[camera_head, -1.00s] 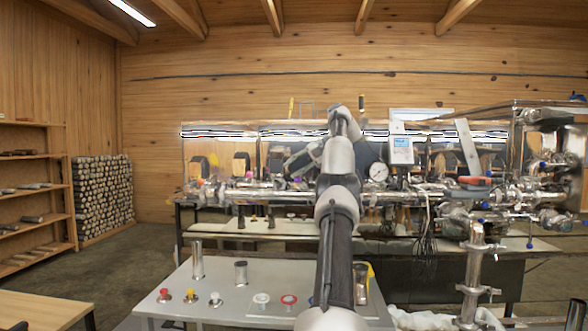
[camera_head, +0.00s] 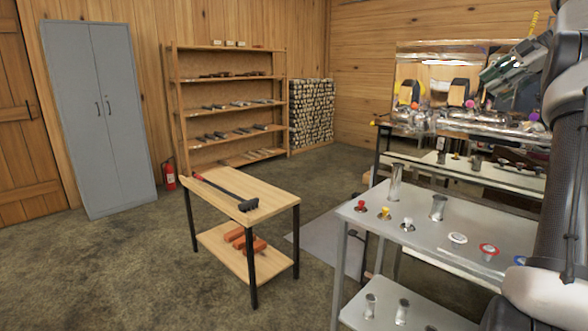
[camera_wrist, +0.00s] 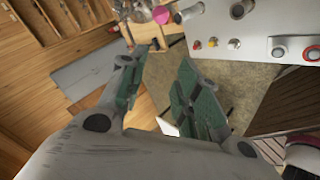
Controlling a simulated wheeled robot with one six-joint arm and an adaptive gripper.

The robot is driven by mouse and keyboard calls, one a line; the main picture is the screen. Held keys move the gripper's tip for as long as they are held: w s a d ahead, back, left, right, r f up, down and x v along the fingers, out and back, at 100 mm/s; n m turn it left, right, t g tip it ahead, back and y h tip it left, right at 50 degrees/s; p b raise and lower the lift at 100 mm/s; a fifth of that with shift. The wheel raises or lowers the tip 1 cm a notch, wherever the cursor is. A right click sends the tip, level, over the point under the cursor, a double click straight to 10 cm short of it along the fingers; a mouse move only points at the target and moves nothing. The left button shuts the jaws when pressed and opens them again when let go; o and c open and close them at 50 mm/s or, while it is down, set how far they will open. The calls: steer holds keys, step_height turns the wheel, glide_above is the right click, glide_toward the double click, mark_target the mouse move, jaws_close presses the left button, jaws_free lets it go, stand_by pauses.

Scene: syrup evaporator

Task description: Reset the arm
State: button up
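My arm (camera_head: 572,130) stands at the right edge of the head view, and its lower part is partly cut off by the frame. My gripper (camera_head: 490,75) is raised at the upper right, in front of the shiny evaporator (camera_head: 450,118), and points left. In the wrist view, my gripper (camera_wrist: 167,58) shows two green-padded fingers spread apart. Nothing is between the fingers. The wrist view is tilted, with floor and the grey table (camera_wrist: 262,30) beyond the fingers.
The grey table (camera_head: 385,228) with metal cylinders and coloured knobs stands close to my arm. A wooden table (camera_head: 255,185) holds a long-handled tool (camera_head: 225,190). A grey cabinet (camera_head: 100,110), fire extinguisher (camera_head: 168,174) and shelf (camera_head: 228,105) stand behind. Open floor lies at left.

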steer(key=s+a+f+m+g+h, duration=0.1)
steer(key=s+a+m, duration=0.5)
steer(key=a, duration=0.5)
steer(key=s+a+f+m+g+h, duration=0.2)
steer(key=s+a+m, duration=0.4)
steer(key=a, duration=0.4)
steer(key=s+a+f+m+h, duration=0.1)
steer(key=s+a+f+m, duration=0.2)
steer(key=s+f, duration=0.6)
steer(key=s+a+f+m+h, duration=0.2)
steer(key=s+f, duration=0.8)
steer(key=s, duration=0.6)
steer(key=shift+a+m, duration=0.9)
steer(key=shift+a, duration=0.1)
steer(key=shift+s+a, duration=0.1)
